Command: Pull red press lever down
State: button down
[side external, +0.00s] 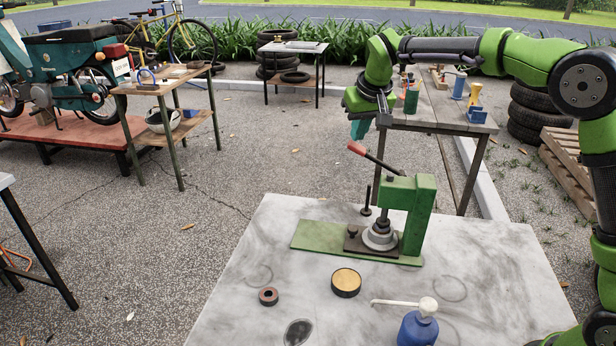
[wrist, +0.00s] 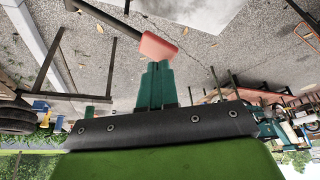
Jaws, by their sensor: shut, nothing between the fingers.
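The green arbor press (side external: 424,205) stands on the pale table. Its lever slants up to the left as a dark rod that ends in a red grip (side external: 356,148). My gripper (side external: 357,137) is just above the red grip, fingers pointing down. In the wrist view the teal fingers (wrist: 159,66) are together and empty. Their tips meet the red grip (wrist: 158,46) in the picture; I cannot tell whether they touch it. The press body is mostly out of the wrist view.
A wooden bench (side external: 440,115) with tools stands behind. The air left of the lever is clear.

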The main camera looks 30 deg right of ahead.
jog(key=shift+f, duration=5.5)
jog(key=shift+r, duration=5.75)
jog(key=shift+r, duration=2.5)
jog(key=shift+w, duration=0.1)
jog(key=s+a+f+t+y, duration=0.1)
jog(key=s+f, duration=0.1)
jog(key=s, duration=1.3)
jog(key=s+a+f+m+t+y, duration=0.1)
jog(key=s+a+f+y, duration=0.1)
jog(key=s, duration=1.4)
jog(key=shift+f+t, duration=0.4)
jog(key=shift+f, duration=0.25)
